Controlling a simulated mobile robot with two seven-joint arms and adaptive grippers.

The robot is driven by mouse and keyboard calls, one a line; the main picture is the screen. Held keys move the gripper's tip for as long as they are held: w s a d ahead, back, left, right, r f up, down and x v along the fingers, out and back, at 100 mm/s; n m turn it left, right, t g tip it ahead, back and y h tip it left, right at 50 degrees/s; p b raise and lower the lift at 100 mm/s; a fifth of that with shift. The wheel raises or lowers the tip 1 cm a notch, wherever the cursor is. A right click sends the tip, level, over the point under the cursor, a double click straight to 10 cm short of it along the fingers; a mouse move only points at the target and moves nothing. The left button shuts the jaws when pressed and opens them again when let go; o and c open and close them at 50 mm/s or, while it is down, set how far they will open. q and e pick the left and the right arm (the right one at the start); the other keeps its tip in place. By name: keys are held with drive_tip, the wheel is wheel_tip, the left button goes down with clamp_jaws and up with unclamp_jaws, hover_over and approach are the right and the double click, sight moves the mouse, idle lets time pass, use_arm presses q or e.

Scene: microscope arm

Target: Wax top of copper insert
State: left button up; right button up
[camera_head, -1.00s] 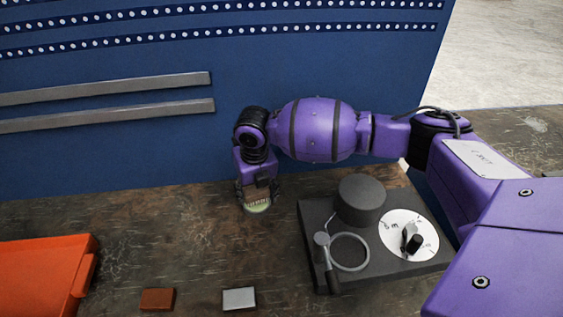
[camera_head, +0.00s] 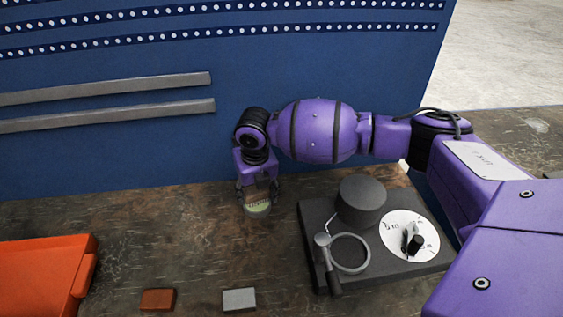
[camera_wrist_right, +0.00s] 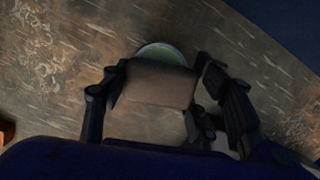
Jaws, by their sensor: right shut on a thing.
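My right gripper (camera_head: 258,190) hangs low over the table (camera_head: 190,245), left of the dark grey device. It also shows in the right wrist view (camera_wrist_right: 163,90), with its fingers on both sides of a tan-brown block (camera_wrist_right: 160,84), shut on it. A small round piece with a green top (camera_head: 258,207) is directly under the gripper; its rim shows beyond the block in the wrist view (camera_wrist_right: 162,52). I cannot tell whether the block touches it. A copper-brown block (camera_head: 158,300) lies at the table's front. My left gripper is out of view.
A silver block (camera_head: 239,299) lies right of the copper-brown one. The dark grey device (camera_head: 318,268) with a ring and a white dial stands at right. An orange tray (camera_head: 45,270) is at the left. A blue panel (camera_head: 100,160) rises behind. The table between is clear.

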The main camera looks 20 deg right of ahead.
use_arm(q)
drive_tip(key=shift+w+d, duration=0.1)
use_arm(e)
drive_tip(key=shift+f, duration=0.15)
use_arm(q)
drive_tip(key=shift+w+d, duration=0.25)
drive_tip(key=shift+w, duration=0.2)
use_arm(e)
drive_tip(key=shift+f, duration=0.15)
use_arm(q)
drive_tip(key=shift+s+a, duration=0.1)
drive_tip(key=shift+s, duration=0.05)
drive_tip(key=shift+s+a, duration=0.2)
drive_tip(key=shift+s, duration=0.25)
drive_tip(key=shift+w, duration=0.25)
use_arm(e)
drive_tip(key=shift+f, duration=0.1)
